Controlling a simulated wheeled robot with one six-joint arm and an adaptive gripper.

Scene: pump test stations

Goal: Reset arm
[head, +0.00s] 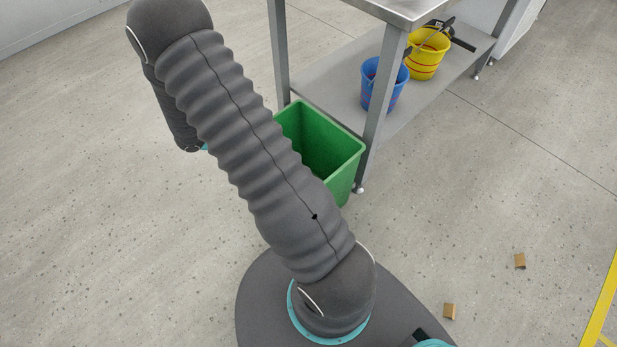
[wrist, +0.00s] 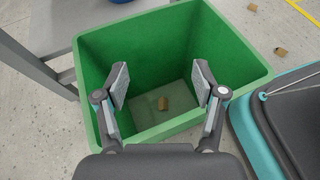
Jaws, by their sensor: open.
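My gripper (wrist: 160,88) is open and empty in the wrist view, with its two fingers apart over the mouth of a green bin (wrist: 255,68). A small brown block (wrist: 163,103) lies on the bin's floor, seen between the fingers. In the head view my arm, in a dark ribbed cover, rises from my base toward the upper left. There it hides part of the green bin (head: 350,148), and my gripper is out of sight.
A metal table (head: 385,75) stands behind the bin, with a blue bucket (head: 383,84) and a yellow bucket (head: 428,55) on its lower shelf. Small brown blocks (head: 520,261) (head: 449,311) lie on the floor at right. The floor at left is clear.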

